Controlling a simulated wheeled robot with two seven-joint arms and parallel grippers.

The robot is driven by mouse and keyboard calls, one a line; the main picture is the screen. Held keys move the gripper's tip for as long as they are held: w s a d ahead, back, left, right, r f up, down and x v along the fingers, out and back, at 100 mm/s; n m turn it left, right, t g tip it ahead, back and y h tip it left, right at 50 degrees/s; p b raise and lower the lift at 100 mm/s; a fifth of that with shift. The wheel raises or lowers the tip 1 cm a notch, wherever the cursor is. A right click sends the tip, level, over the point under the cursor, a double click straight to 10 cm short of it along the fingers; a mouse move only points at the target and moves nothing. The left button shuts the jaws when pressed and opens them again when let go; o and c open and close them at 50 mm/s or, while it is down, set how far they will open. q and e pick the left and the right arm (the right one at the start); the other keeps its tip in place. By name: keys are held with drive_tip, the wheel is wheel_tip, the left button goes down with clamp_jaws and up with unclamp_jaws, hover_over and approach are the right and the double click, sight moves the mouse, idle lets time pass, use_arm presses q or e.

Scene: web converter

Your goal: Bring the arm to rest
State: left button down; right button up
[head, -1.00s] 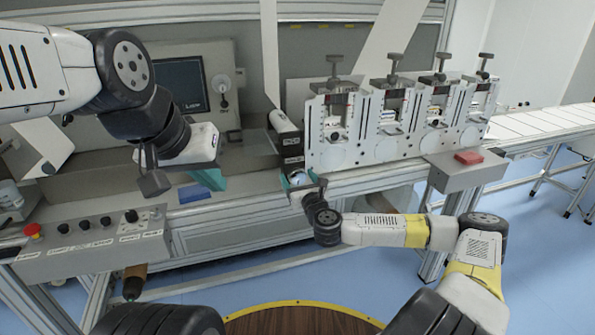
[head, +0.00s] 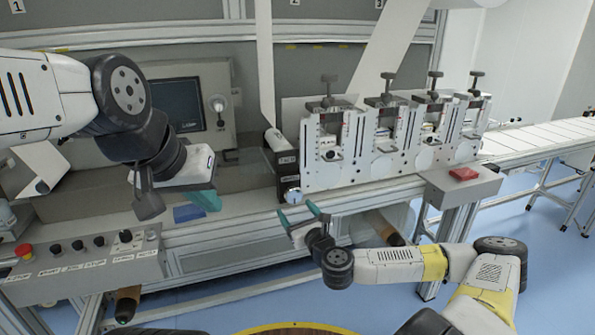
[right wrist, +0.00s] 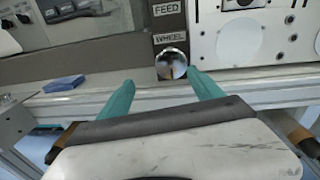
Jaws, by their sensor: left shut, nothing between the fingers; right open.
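My right gripper (head: 300,216) is open, with its teal fingers apart and nothing between them. It is in front of the machine's front rail, below and in front of the feed wheel knob (head: 267,196). In the right wrist view the round shiny knob (right wrist: 171,64) shows beyond and between the fingertips, under the labels FEED and WHEEL; the fingers look clear of it. My left gripper (head: 205,200) is over the bench at the left, in front of the screen panel. Its teal fingers are together and hold nothing.
A blue block (head: 188,213) lies on the bench by my left gripper. A control box (head: 80,262) with a red button is at the lower left. Slitter units (head: 395,135) stand behind my right arm. A grey box with a red button (head: 463,174) juts out at right.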

drive_tip(key=s+a+f+n+g+y, duration=0.1)
drive_tip(key=s+a+f+n+g, duration=0.25)
drive_tip(key=n, duration=0.55)
drive_tip(key=s+a+f+n+g+y, duration=0.1)
drive_tip(key=s+f+n+g+y, duration=0.1)
drive_tip(key=s+n+g, duration=0.5)
drive_tip(key=s+d+r+n+h, duration=0.3)
drive_tip(key=d+r+n+h, duration=0.5)
drive_tip(key=d+r+n, duration=0.45)
drive_tip(key=s+d+r+n, duration=0.1)
drive_tip(key=s+d+r, duration=0.1)
drive_tip(key=s+r, duration=0.5)
drive_tip(key=s+d+r+n, duration=0.1)
drive_tip(key=s+d+r, duration=0.2)
drive_tip(key=s+r, duration=0.4)
wheel_tip(320, 180, up, 2)
drive_tip(key=shift+s+d+r+n+y, duration=0.1)
drive_tip(key=shift+s+d+n+y, duration=0.2)
drive_tip(key=shift+s+n, duration=0.1)
